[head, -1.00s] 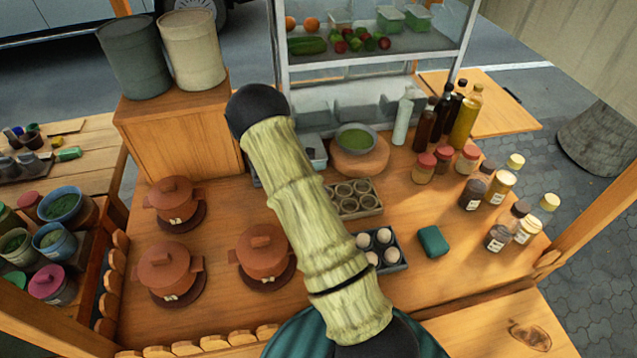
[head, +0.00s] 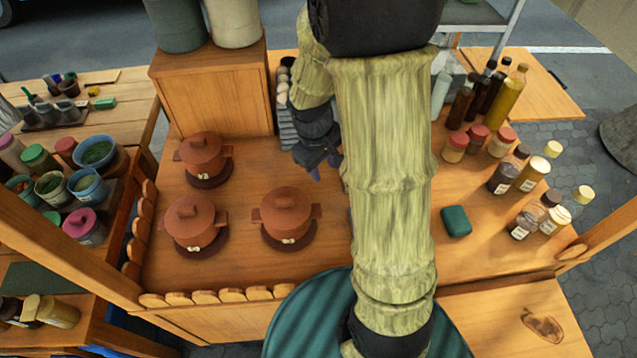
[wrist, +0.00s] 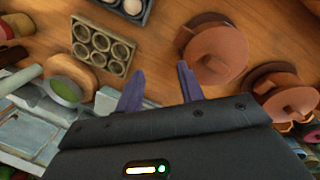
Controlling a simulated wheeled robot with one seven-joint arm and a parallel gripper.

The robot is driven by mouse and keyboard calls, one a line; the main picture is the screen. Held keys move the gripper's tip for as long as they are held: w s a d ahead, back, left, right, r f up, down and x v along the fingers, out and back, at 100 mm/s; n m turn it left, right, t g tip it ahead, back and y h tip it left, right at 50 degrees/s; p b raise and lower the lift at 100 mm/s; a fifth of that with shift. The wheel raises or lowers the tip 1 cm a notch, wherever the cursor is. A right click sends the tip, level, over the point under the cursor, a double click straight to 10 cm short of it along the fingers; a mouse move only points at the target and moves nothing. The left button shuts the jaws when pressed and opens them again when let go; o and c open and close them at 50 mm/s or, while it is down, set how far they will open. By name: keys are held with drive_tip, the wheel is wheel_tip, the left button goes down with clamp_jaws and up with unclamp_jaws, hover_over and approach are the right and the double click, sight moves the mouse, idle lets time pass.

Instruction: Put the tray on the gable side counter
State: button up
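My gripper (wrist: 160,84) is open and empty over the wooden counter, its two purple fingers apart. In the head view the gripper (head: 322,168) is partly hidden by my arm, right of the upper pots. In the wrist view a brown tray with round cups (wrist: 86,54) lies ahead and left of the fingers. A dark tray with pale eggs (wrist: 126,9) is cut off at the top edge. A long grey tray with pale round items (head: 287,128) shows left of my arm. Which tray the task means is unclear.
Lidded clay pots (head: 287,216) stand left; one (wrist: 214,52) is close to the right finger. Bottles and jars (head: 503,178) crowd the right, near a green block (head: 456,221). Side boards extend at back right (head: 545,90) and front right (head: 500,315).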

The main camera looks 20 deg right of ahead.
drive_tip(key=s+a+r+m+t+y, duration=0.1)
drive_tip(key=s+a+r+m+t, duration=0.1)
drive_tip(key=s+a+r+m, duration=0.2)
drive_tip(key=s, duration=0.3)
drive_tip(key=shift+s+m+y, duration=0.35)
drive_tip(key=shift+m+y, duration=0.05)
